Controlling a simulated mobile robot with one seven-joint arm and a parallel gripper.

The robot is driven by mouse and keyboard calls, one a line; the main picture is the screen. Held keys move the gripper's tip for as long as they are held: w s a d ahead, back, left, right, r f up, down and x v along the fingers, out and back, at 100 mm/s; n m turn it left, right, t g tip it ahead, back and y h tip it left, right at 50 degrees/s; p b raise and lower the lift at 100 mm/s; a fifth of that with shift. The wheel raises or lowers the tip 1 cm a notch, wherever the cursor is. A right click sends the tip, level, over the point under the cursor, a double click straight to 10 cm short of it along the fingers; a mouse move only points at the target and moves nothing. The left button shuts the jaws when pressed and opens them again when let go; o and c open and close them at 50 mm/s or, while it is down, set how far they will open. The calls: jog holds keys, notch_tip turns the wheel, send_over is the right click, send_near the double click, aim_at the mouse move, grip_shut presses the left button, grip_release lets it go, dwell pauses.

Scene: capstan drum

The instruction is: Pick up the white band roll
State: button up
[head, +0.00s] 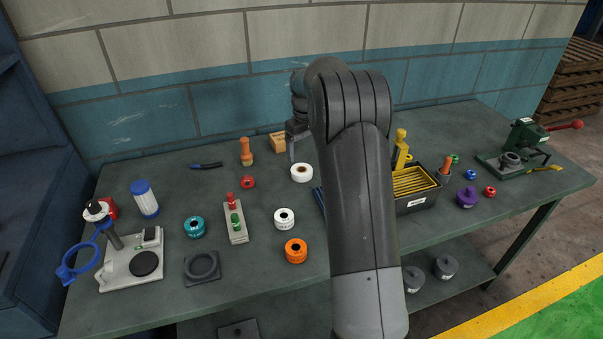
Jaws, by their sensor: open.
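A white band roll (301,173), a flat white ring with a pale core, lies on the dark green table near the middle. My gripper (293,158) is just above and behind it, slightly to its left, pointing down. It is open, with nothing seen between its fingers; my own arm and wrist hide part of it. A gap to the roll seems to remain, but I cannot tell how large. A separate white drum (284,218) with a dark centre sits nearer the front.
An orange drum (296,251), a teal drum (194,227) and a grey block with red and green pegs (236,222) stand nearby. A small wooden box (278,142) is behind. A black tray with yellow slats (416,203) is right of my arm.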

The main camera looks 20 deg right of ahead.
aim_at(303, 168)
notch_tip(303, 168, down, 3)
jog(key=shift+f, duration=0.2)
jog(key=shift+w+a+f, duration=0.1)
jog(key=shift+w+f, duration=0.1)
jog(key=shift+f, duration=1.15)
jog(key=shift+w+f, duration=0.15)
jog(key=shift+f, duration=1.2)
jog(key=shift+c, duration=0.4)
jog(key=c, duration=1)
jog(key=shift+r, duration=0.1)
